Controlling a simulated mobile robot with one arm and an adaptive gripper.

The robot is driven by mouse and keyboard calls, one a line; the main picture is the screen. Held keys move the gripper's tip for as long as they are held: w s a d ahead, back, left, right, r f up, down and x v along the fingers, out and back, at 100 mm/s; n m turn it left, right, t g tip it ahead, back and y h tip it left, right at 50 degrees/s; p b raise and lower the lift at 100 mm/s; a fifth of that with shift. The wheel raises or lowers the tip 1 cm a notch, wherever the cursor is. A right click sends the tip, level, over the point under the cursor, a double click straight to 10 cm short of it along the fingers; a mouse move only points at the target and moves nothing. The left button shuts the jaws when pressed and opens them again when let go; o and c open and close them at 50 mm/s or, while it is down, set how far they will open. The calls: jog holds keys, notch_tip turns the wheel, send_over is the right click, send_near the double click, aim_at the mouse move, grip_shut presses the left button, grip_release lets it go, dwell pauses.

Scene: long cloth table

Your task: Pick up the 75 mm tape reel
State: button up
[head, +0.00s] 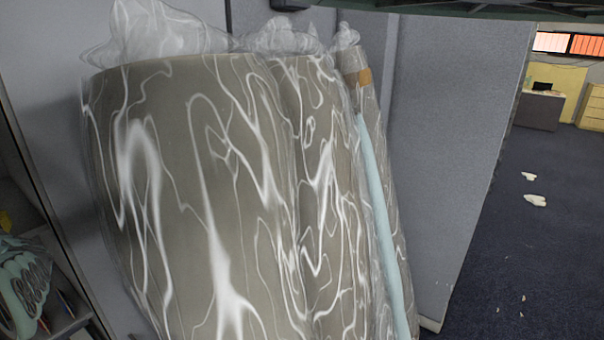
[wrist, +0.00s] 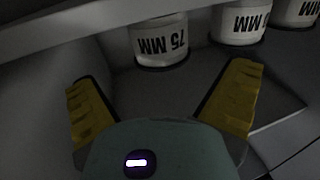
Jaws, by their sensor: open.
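The 75 mm tape reel (wrist: 160,45) is a white cylinder with black "75 MM" lettering, upside down in the wrist view. It sits at the top middle, under a pale ledge that hides its upper part in the picture. My gripper (wrist: 163,78) is open, its two yellow fingers spread wide with nothing between them. The reel is beyond the fingertips, apart from both, and lies between their lines. I cannot make out the reel in the head view.
A second white "MM" reel (wrist: 240,24) stands right of it, and a third (wrist: 296,12) is cut off at the corner. A pale ledge (wrist: 80,28) runs across the top left. In the head view, plastic-wrapped rolls (head: 200,190) lean against a grey partition (head: 430,150).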

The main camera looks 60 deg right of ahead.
jog(key=shift+f+b+x, duration=0.2)
jog(key=shift+b+x, duration=0.8)
jog(key=shift+b, duration=0.7)
jog(key=shift+w+a+r+b, duration=0.2)
jog(key=shift+w+b, duration=0.35)
jog(key=shift+b, duration=0.7)
jog(key=w+b, duration=0.1)
jog(key=b, duration=0.2)
jog(key=shift+w+a+f, duration=0.1)
jog(key=shift+a+f, duration=0.05)
jog(key=b, duration=0.4)
jog(key=shift+w+a, duration=0.1)
jog(key=shift+w, duration=0.3)
jog(key=shift+w+b, duration=0.1)
jog(key=shift+b, duration=0.2)
jog(key=shift+r+b, duration=0.3)
jog(key=shift+r, duration=0.05)
jog(key=shift+w+a, duration=0.1)
jog(key=c, duration=1.2)
jog(key=shift+a+r, duration=0.1)
jog(key=shift+c, duration=0.2)
